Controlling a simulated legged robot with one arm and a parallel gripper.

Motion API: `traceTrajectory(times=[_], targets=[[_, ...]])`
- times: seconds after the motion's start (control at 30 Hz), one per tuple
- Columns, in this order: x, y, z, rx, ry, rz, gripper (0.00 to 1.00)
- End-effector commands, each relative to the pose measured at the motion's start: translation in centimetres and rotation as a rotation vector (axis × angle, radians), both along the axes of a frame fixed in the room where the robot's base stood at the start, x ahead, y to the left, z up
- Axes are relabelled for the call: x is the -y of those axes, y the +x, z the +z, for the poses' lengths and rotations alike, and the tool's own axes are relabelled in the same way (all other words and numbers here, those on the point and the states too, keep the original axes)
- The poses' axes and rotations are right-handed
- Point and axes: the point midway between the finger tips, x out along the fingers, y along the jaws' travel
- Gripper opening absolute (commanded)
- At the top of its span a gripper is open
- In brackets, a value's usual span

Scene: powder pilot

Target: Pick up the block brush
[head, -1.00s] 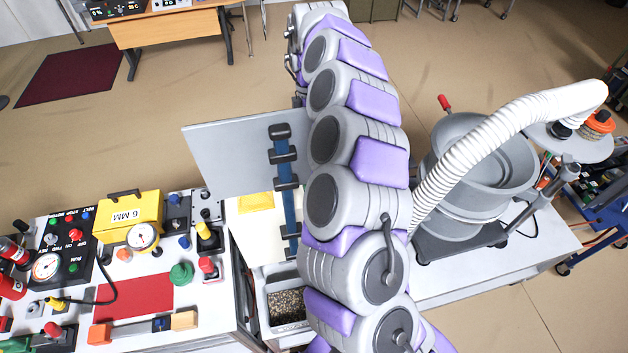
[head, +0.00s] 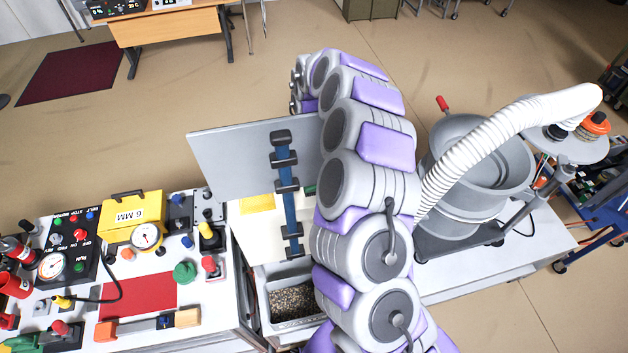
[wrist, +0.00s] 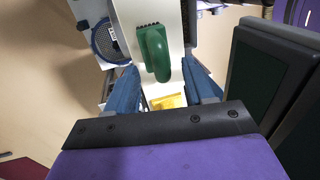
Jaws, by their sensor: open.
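The block brush appears to be the green rounded block (wrist: 153,52) with dark bristles at its upper end in the wrist view. It lies on a white surface. My gripper (wrist: 159,66) is open, with one blue finger on each side of the brush's lower end in the picture. The gap between the fingers looks empty, and I cannot tell how far above the brush they are. In the head view only a small green bit (head: 310,190) shows beside my arm, possibly the brush. My arm hides the rest there.
A grey upright panel (head: 240,160) with a blue hinged bar (head: 288,190) stands left of my arm. A yellow item (wrist: 167,101) lies near the brush. A grey vessel with a white hose (head: 510,125) stands right. A control bench (head: 215,290) is at left.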

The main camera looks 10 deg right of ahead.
Motion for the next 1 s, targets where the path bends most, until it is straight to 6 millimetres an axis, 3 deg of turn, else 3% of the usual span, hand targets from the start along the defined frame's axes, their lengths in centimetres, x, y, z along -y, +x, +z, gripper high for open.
traceTrajectory(times=[0.13, 0.37, 0.9, 1.0], targets=[[0.1, -0.4, -1.6, -0.001, -0.003, 0.0, 0.53], [0.0, -0.4, -1.9, 0.001, -0.002, -0.001, 0.53], [0.0, -0.4, -1.8, 0.001, -0.001, 0.0, 0.01], [0.0, -0.4, -1.8, 0.001, -0.001, 0.0, 0.0]])
